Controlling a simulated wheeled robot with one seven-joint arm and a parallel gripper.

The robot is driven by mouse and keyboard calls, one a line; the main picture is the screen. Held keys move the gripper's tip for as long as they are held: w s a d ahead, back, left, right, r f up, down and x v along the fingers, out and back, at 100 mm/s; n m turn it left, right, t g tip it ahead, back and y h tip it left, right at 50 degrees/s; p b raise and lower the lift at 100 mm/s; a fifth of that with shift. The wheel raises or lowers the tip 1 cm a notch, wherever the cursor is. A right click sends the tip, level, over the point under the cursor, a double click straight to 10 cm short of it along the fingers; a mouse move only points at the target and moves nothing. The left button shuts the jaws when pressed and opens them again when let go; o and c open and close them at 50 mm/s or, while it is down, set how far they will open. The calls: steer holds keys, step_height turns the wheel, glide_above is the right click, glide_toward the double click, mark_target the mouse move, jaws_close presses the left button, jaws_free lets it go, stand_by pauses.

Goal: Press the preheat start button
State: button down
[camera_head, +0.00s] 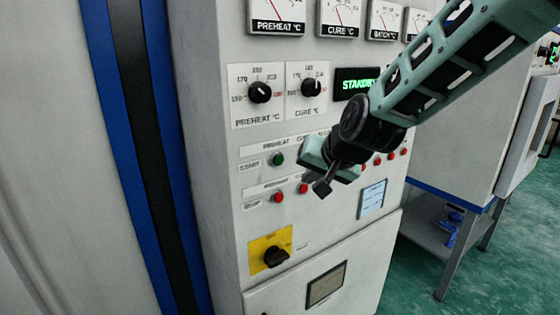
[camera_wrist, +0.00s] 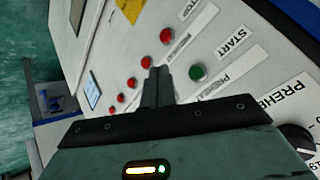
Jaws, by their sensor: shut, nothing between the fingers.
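The preheat start button is a round green button (camera_head: 278,159) on the grey control panel, beside a START label and below a PREHEAT label. It also shows in the wrist view as a green button (camera_wrist: 198,72), right of my fingers. My gripper (camera_head: 322,188) is shut and empty, in front of the panel, to the right of and lower than the green button in the head view. In the wrist view the shut fingers (camera_wrist: 160,72) point toward the panel between the green button and a row of red buttons. The gripper hides part of the START row in the head view.
Red buttons (camera_head: 278,197) line the row below, with more red ones at the right. Two rotary knobs (camera_head: 260,92) and a green STANDBY display (camera_head: 356,84) sit above. A yellow-plated black switch (camera_head: 275,257) is lower down. A grey bench (camera_head: 462,150) stands at the right.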

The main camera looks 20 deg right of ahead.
mark_target(280, 165)
steer(key=shift+w+a+p, duration=0.35)
steer(key=shift+w+a, duration=0.05)
steer(key=shift+w, duration=0.85)
steer(key=shift+w+a+p, duration=0.35)
steer(key=shift+w+a, duration=0.05)
steer(key=shift+w, duration=0.85)
steer(key=shift+w+a+p, duration=0.35)
steer(key=shift+w+a, duration=0.05)
steer(key=shift+w, duration=0.85)
steer(key=shift+w, duration=0.1)
steer(key=shift+w+a, duration=0.15)
steer(key=shift+w, duration=0.15)
steer(key=shift+w+a+p, duration=0.15)
steer(key=shift+w+p, duration=0.25)
steer(key=shift+s, duration=0.1)
steer(key=shift+s+d+b, duration=0.3)
steer(key=shift+s+b, duration=0.05)
steer(key=shift+s, duration=0.35)
steer(key=shift+s, duration=0.1)
steer(key=shift+s+d+b, duration=0.25)
steer(key=shift+s, duration=0.5)
steer(key=shift+s+d+b, duration=0.25)
steer(key=shift+s+b, duration=0.05)
steer(key=shift+s, duration=0.5)
steer(key=shift+s+d+b, duration=0.25)
steer(key=shift+s, duration=0.5)
